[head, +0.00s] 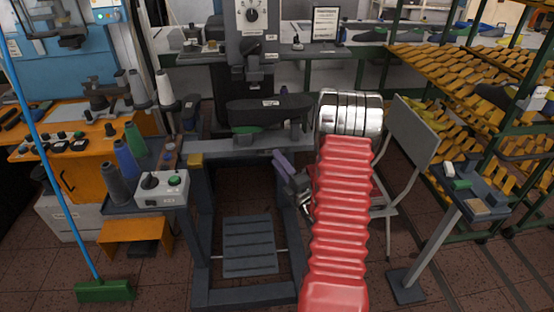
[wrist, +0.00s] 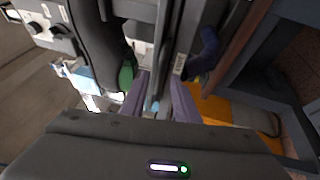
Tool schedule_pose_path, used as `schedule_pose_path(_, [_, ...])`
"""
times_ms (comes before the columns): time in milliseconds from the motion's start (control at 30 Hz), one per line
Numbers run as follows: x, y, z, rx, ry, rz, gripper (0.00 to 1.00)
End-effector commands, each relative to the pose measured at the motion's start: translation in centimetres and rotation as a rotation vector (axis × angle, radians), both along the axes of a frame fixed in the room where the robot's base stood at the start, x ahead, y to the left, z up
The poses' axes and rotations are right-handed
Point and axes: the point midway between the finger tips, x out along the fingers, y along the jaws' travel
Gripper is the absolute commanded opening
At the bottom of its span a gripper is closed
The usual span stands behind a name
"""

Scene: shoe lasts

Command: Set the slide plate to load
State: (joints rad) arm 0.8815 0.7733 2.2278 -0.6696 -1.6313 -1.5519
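The press machine (head: 250,45) stands in the middle of the head view. A long dark rounded body (head: 265,111) crosses it, with a green piece (head: 247,129) under it. Below lies a flat grey plate (head: 240,153), which may be the slide plate; I cannot tell its set position. My gripper (head: 283,163) is at the right front of this plate, at the end of my red arm. In the wrist view, its two purple fingers (wrist: 160,88) are apart, with grey metal and a bluish strip beyond the gap. Whether they touch it is unclear.
A treadle (head: 249,245) is below the machine. A grey chair (head: 412,132), a small stand (head: 468,192) and racks of yellow lasts (head: 455,65) are right. A blue-handled broom (head: 104,290) stands front left.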

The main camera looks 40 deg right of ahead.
Motion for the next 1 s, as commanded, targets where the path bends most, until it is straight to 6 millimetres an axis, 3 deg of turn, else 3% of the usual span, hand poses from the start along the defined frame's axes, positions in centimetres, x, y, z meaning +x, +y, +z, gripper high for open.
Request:
schedule_pose_path(167, [1.4,-0.2,0.2,0.001,0.0,0.001,0.28])
schedule_pose_path(467, [1.6,-0.3,0.2,0.002,0.0,-0.001,0.28])
schedule_pose_path(867, [1.6,-0.3,0.2,0.001,0.001,-0.001,0.01])
schedule_pose_path(1000, [1.5,-0.3,0.2,0.002,0.002,-0.001,0.0])
